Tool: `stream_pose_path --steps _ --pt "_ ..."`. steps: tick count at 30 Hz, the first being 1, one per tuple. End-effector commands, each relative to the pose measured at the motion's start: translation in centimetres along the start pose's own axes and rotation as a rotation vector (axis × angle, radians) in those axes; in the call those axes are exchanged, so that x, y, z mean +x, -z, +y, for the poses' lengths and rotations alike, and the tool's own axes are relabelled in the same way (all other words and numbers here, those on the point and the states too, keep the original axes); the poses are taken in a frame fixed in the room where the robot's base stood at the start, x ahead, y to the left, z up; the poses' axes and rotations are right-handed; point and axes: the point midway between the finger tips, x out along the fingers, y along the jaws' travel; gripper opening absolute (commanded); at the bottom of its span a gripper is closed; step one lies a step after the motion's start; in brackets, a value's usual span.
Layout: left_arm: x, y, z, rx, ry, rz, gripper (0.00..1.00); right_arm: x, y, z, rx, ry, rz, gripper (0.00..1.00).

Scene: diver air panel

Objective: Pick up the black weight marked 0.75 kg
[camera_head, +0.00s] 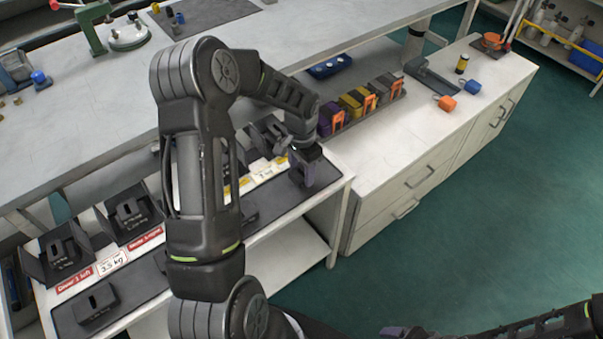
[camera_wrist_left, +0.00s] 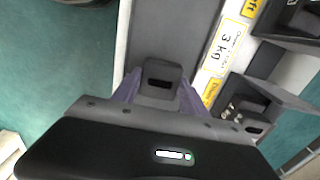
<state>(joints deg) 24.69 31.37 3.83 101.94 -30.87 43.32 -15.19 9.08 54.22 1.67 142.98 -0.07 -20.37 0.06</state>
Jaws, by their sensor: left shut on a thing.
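My left gripper (camera_head: 304,172) is low over the right end of the dark mat on the shelf top. In the left wrist view its purple fingers (camera_wrist_left: 158,92) are shut on a black weight (camera_wrist_left: 162,70) with a dark slot in its top. No mark on this weight is readable. A black weight (camera_head: 97,303) lies on the mat at the front left. Black weights also sit in the angled holders (camera_head: 65,258) behind the red-and-white labels. Part of the mat is hidden behind my left arm. My right gripper (camera_head: 400,332) is cut off at the bottom edge.
Yellow and white labels (camera_head: 265,172) run behind the mat; one reads 3 kg in the left wrist view (camera_wrist_left: 225,45). Purple, yellow and grey blocks with orange clips (camera_head: 360,103) stand in a rack on the white cabinet (camera_head: 425,145). The bench (camera_head: 280,35) lies behind.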

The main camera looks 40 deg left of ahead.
Motion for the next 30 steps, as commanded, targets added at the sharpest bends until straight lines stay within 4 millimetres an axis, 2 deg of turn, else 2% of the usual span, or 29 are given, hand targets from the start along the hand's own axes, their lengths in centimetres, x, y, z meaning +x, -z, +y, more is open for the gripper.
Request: stream_pose_path --steps 12,15,20,30 --pt "-7.1 0.1 -0.1 0.001 0.003 0.006 0.00 0.7 0.0 0.2 0.000 0.000 0.000 0.78" --pt "-8.3 0.1 0.0 0.001 0.002 0.004 0.00 0.7 0.0 0.3 0.000 0.000 0.001 0.78" --pt "-9.2 0.1 0.0 0.001 0.001 0.003 0.00 0.8 0.0 0.3 0.000 0.000 0.001 0.78" --pt "-9.3 0.1 0.0 0.001 0.000 0.002 0.00 0.7 0.0 0.3 0.000 0.000 0.001 0.78"
